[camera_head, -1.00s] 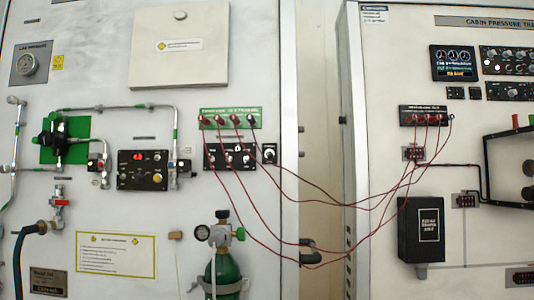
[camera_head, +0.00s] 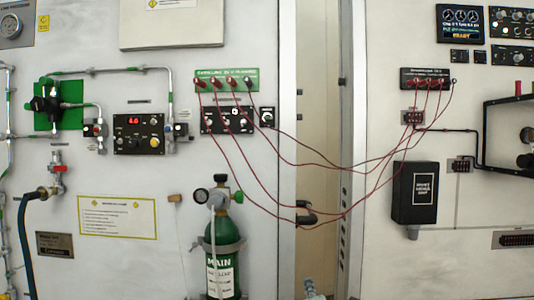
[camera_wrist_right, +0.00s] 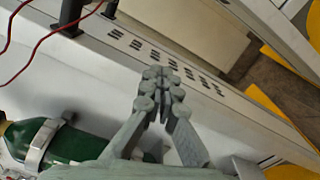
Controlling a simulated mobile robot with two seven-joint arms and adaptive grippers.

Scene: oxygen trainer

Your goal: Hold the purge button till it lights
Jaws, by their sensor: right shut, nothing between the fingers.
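No button readable as the purge button shows. A black panel (camera_head: 144,134) with a lit red display stands left of centre in the head view, with a yellow round button (camera_head: 154,142) and small knobs on it. A second black panel (camera_head: 228,119) with several knobs sits under a green strip (camera_head: 228,79) of red cable plugs. My right gripper (camera_head: 312,290) just shows at the bottom edge, well below these panels. In the right wrist view my right gripper (camera_wrist_right: 161,78) is shut, its fingertips together and empty. My left gripper is in neither current view.
Red cables (camera_head: 300,206) hang across the gap between the two cabinets. A green cylinder (camera_head: 222,250) with a gauge stands below the panels; it shows in the wrist view too (camera_wrist_right: 75,142). A black box (camera_head: 414,192) juts from the right cabinet.

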